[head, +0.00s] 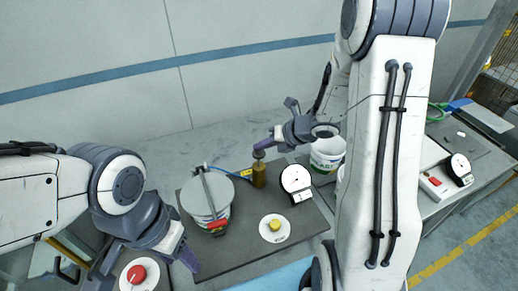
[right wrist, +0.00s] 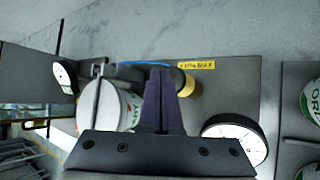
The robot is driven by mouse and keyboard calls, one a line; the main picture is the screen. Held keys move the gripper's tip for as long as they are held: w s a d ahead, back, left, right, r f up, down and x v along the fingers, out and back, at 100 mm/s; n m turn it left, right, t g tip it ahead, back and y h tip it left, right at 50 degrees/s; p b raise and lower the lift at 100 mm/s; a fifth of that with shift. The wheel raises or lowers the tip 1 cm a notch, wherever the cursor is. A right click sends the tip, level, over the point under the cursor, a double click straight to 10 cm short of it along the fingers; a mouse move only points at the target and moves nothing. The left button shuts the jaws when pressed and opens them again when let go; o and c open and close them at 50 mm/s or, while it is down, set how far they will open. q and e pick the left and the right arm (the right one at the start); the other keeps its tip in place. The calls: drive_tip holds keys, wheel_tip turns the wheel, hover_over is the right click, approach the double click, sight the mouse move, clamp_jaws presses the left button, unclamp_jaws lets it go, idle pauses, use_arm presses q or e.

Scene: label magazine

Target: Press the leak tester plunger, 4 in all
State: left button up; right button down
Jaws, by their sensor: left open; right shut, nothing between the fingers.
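The leak tester plunger is a brass cylinder (head: 259,175) with a dark knob on top, standing at the back of the dark board. My right gripper (head: 264,147) is shut and empty, its fingertips right at or just above the knob; I cannot tell whether they touch. In the right wrist view the shut fingers (right wrist: 160,90) point beside the brass cylinder (right wrist: 190,86) and partly hide it. A dial gauge (head: 296,180) stands to the right of the plunger.
A clamped white pail (head: 220,190) stands left of the plunger. A yellow button on a white disc (head: 274,226) sits at the front of the board. Another pail (head: 327,155) stands behind my right arm. A side table (head: 450,200) holds a second gauge and red-button box.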

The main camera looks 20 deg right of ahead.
sight(262, 154)
drive_tip(key=shift+r, duration=0.3)
wheel_tip(262, 154, up, 5)
drive_tip(key=p, duration=0.4)
drive_tip(key=shift+w, duration=0.1)
idle(2.5)
